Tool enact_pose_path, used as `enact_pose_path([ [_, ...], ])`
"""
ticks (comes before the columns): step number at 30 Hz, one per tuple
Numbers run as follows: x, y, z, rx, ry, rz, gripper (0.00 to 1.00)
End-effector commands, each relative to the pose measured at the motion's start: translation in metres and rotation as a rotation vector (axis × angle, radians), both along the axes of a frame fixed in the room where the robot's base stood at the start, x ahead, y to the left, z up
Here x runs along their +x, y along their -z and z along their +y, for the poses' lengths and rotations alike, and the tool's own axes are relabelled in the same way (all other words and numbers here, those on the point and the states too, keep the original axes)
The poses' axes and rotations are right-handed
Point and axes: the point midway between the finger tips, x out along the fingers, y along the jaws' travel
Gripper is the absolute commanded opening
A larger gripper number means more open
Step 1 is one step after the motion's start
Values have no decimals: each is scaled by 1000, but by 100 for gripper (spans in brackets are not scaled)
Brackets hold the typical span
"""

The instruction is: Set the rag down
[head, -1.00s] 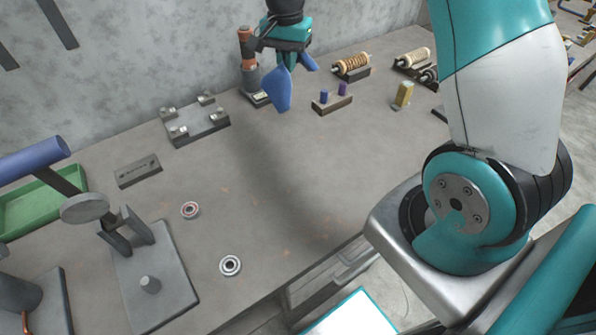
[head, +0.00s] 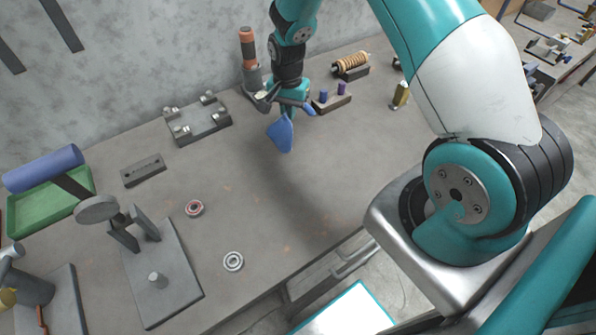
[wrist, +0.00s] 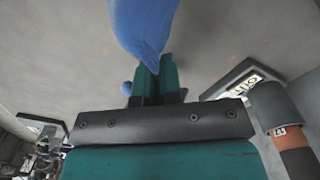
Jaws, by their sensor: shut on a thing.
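The blue rag (head: 281,133) hangs from my gripper (head: 289,113) in the head view, above the middle of the grey workbench (head: 235,190). My gripper is shut on the rag. Part of the rag pokes out to the right of the fingers. In the wrist view the rag (wrist: 146,25) spreads beyond the teal fingertips (wrist: 155,75) and hides their ends. I cannot tell exactly how far its lower tip is from the bench.
Behind my gripper stands an orange-and-grey tool (head: 249,58). A block with purple pegs (head: 331,102) is to the right. A metal fixture (head: 197,121) is to the left. The bench front centre is clear.

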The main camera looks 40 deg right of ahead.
Motion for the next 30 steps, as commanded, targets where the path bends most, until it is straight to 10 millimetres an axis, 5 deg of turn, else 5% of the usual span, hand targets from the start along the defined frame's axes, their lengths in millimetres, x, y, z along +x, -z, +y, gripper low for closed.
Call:
enact_pose_path([
  [3,0,0,0,0,0,0,0],
  [6,0,0,0,0,0,0,29],
  [12,0,0,0,0,0,0,70],
  [23,1,-7,0,0,0,-3,70],
  [30,2,-52,0,-1,0,-8,70],
])
